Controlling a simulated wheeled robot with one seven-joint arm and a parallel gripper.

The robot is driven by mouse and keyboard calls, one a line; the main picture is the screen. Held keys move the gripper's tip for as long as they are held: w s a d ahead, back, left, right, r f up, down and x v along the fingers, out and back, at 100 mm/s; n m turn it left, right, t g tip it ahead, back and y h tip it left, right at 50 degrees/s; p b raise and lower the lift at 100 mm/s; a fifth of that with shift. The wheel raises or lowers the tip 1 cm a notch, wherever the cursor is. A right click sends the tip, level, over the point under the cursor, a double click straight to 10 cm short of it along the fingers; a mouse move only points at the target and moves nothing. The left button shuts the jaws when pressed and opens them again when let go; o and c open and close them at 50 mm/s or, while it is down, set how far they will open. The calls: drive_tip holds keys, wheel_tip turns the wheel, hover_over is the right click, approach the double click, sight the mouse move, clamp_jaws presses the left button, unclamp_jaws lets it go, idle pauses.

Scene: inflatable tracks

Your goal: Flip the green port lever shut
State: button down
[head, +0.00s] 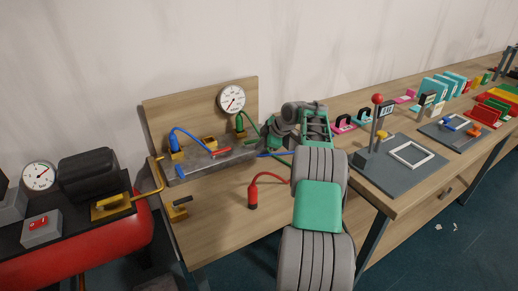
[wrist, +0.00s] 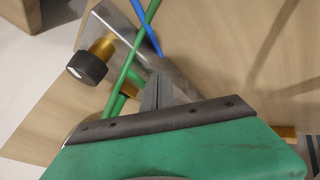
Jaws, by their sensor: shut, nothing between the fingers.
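The grey manifold block (head: 212,162) sits on the bench against a wooden backboard. A green plug (head: 240,122) with a green hose stands at its right end, beside my gripper. My gripper (head: 268,143) reaches in from the right at that end. In the wrist view, the shut, empty fingers (wrist: 157,90) point at the block's edge. The green hose (wrist: 130,55) crosses just left of the fingertips, running down to a green part (wrist: 117,104) beside brass. I cannot tell whether that part is the plug or the lever. The green lever is not clearly seen in the head view.
A blue plug (head: 173,143) and a red lever (head: 220,151) are on the block. A loose red plug (head: 252,195) with its hose stands on the bench in front. A pressure gauge (head: 231,99) is above. In the wrist view, a black-capped brass part (wrist: 87,68) is left of the fingers.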

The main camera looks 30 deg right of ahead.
drive_tip(key=v, duration=1)
drive_tip(key=shift+s+d+p, duration=0.3)
drive_tip(key=shift+s+d, duration=0.15)
drive_tip(key=shift+s, duration=0.1)
drive_tip(key=shift+a+r, duration=0.1)
